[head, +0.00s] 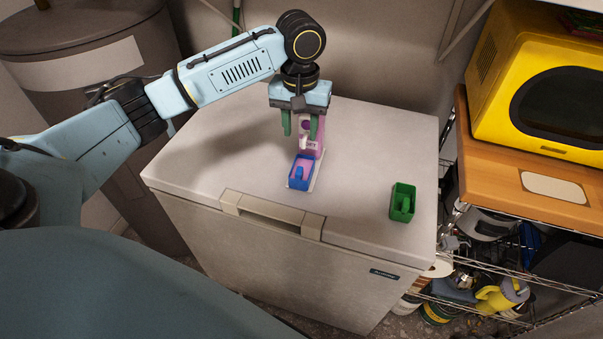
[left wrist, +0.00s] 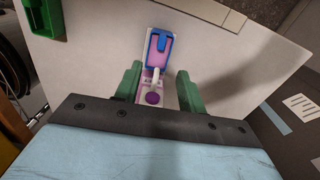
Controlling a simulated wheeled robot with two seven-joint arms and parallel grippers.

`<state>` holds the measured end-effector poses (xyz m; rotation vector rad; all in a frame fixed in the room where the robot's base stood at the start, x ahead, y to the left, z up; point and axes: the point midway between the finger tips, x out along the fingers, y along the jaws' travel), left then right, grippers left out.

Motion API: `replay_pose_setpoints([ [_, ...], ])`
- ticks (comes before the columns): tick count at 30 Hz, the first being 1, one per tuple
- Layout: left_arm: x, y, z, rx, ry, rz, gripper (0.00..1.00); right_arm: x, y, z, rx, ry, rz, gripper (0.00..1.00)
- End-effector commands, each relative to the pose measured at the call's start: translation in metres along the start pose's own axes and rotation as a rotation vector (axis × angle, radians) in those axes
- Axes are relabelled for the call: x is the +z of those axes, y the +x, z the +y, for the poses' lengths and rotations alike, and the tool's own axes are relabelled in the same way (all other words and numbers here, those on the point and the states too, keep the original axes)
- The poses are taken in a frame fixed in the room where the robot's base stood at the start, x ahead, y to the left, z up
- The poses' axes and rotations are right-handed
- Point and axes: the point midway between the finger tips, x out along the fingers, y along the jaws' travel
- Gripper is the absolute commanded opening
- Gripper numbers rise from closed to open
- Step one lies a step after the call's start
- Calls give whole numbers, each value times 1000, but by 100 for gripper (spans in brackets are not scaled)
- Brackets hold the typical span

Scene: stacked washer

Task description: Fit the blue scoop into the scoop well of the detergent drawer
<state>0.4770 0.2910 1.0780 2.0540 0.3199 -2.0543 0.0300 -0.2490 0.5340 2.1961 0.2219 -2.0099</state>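The blue scoop (head: 293,181) has a blue rim and a pink inside, and lies at the near end of a narrow white and pink detergent drawer (head: 317,181) on the white lid. It also shows in the left wrist view (left wrist: 162,42). I cannot tell whether it is fully seated in a well. A pink part with a purple round spot (left wrist: 152,98) and a white piece lies behind the scoop. My left gripper (head: 302,130) is open above that rear part, its green fingers (left wrist: 158,88) apart on either side and not touching the scoop. My right gripper is not in view.
A green box-like scoop (head: 402,202) stands on the lid (head: 230,150) to the right. The lid's front handle (head: 272,214) is near the drawer. A wooden shelf (head: 500,185) with a yellow microwave (head: 500,90) stands at the right. The lid's left side is clear.

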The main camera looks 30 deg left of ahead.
Motion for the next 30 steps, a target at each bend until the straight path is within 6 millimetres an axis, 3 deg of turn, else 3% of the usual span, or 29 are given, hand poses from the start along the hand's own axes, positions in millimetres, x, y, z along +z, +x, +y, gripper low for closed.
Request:
replay_pose_setpoints([
  [3,1,27,-1,-4,0,-5,40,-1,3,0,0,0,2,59],
  [9,0,60,0,-2,1,-2,40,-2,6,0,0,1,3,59],
  [17,-2,80,-1,-2,2,-2,40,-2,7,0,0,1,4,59],
  [24,-6,115,-3,-3,3,-1,40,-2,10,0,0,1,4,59],
  [30,-6,123,-3,-2,4,1,40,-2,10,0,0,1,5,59],
])
